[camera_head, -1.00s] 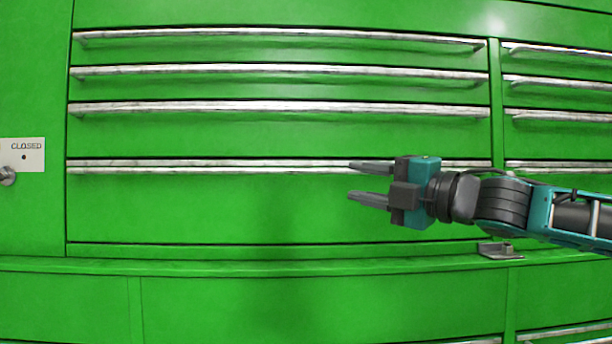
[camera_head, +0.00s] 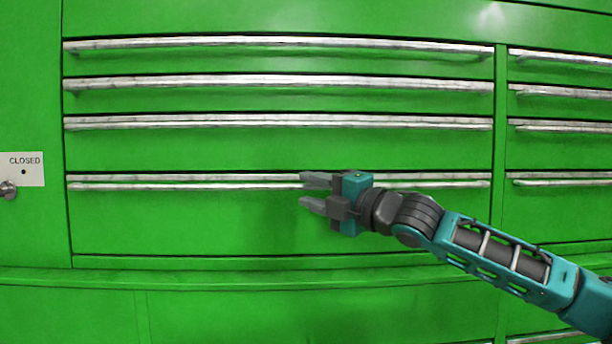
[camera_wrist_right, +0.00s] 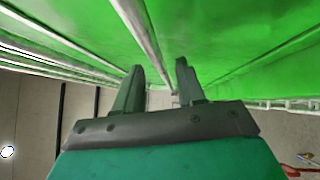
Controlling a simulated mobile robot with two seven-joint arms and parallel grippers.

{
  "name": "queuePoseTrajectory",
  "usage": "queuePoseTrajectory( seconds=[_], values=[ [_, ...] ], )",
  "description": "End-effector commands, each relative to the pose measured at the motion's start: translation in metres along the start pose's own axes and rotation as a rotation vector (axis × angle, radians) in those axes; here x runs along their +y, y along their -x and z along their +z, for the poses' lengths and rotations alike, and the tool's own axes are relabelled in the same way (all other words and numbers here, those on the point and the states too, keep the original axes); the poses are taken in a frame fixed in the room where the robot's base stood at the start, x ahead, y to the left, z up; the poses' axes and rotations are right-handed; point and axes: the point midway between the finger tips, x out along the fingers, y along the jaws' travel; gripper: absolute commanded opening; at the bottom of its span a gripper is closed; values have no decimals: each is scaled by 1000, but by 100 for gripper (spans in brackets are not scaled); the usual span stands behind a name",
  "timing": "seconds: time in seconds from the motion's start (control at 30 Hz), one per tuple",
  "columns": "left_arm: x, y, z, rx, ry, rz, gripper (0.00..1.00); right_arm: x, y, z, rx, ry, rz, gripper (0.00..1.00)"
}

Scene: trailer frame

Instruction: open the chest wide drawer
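The green chest (camera_head: 280,15) fills the head view, with a column of wide drawers, each with a long silver handle. The lowest wide drawer (camera_head: 180,225) is shut, and its handle (camera_head: 180,182) runs along its top edge. My right gripper (camera_head: 306,192) is in front of this handle, right of its middle, pointing left with its fingers apart and nothing between them. In the right wrist view the gripper (camera_wrist_right: 155,80) is open, with a silver handle bar (camera_wrist_right: 140,28) running ahead of it near the fingertips. Contact cannot be told. My left gripper is not in view.
A column of narrower drawers (camera_head: 560,150) with silver handles stands at the right. A small "CLOSED" sign (camera_head: 30,165) and a round knob (camera_head: 8,189) are at the left. A green ledge (camera_head: 200,277) runs below the wide drawers.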

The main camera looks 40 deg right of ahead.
Motion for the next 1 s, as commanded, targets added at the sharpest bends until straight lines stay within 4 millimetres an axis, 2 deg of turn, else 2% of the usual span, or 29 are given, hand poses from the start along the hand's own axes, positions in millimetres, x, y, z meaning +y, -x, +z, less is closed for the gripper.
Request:
queuePoseTrajectory(
  seconds=[0.2, 0.57, 0.9, 1.0],
  values=[
    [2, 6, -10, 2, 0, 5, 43, 1, -16, 0, 0, -1, 0, 39],
    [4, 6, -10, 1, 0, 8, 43, 0, -19, 0, 1, 2, -1, 39],
    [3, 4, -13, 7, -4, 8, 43, 0, -19, 0, 1, 1, -1, 7],
    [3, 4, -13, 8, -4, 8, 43, 0, -19, 0, 1, 1, -1, 0]
  ],
)
